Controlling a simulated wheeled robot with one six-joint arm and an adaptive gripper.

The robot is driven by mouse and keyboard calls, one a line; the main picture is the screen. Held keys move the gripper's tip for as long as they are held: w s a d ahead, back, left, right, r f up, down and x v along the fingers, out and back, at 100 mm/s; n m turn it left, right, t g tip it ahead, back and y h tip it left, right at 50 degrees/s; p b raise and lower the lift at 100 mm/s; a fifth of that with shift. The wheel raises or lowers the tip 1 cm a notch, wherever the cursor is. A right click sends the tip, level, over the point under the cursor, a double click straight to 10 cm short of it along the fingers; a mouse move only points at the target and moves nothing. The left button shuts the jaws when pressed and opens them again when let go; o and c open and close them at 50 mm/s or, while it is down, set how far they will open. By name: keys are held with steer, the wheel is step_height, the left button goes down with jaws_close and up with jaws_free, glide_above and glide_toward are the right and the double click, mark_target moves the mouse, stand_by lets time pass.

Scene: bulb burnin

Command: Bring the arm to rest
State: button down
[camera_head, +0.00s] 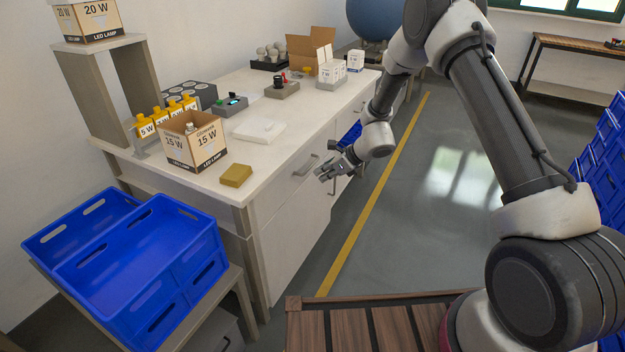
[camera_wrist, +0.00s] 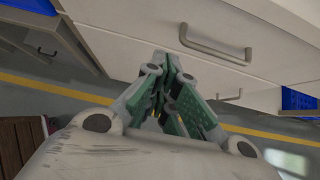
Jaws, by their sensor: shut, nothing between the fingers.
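My gripper (camera_head: 322,172) is in front of the white workbench's drawer fronts in the head view, past the bench's front edge and below its top. In the wrist view my gripper (camera_wrist: 172,62) has its green-padded fingers together and empty. A drawer handle (camera_wrist: 214,46) shows just beyond the fingertips in that view. The same bench front has a handle (camera_head: 306,166) close to the left of the gripper in the head view. My arm reaches from the right of the head view, bent at the elbow.
Blue crates (camera_head: 140,270) stand at the lower left, and more blue crates (camera_head: 605,150) at the right. The floor (camera_head: 430,220) beyond the yellow line is clear.

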steer(key=s+d+r+n+g, duration=0.2)
steer(key=s+d+n, duration=0.1)
steer(key=s+n, duration=0.3)
steer(key=s+d+r+n+g, duration=0.1)
steer(key=s+d+n+g, duration=0.2)
steer(key=s, duration=0.4)
steer(key=s+d+r+n+t+h, duration=0.1)
steer(key=s+d+r+n+h, duration=0.1)
steer(key=s+d+r+n, duration=0.3)
steer(key=s+d+r+n+t+h, duration=0.2)
steer(key=s+d+r+n, duration=0.3)
steer(key=s+d+r, duration=0.5)
steer(key=s+d+r+n+t+h, duration=0.1)
steer(key=s+d+r+n+h, duration=0.2)
steer(key=s+r, duration=1)
steer(key=d+r+n, duration=0.2)
steer(key=d+r, duration=0.2)
steer(key=d, duration=0.1)
steer(key=shift+d+r+t+h, duration=0.25)
steer(key=shift+r+t+h, duration=0.15)
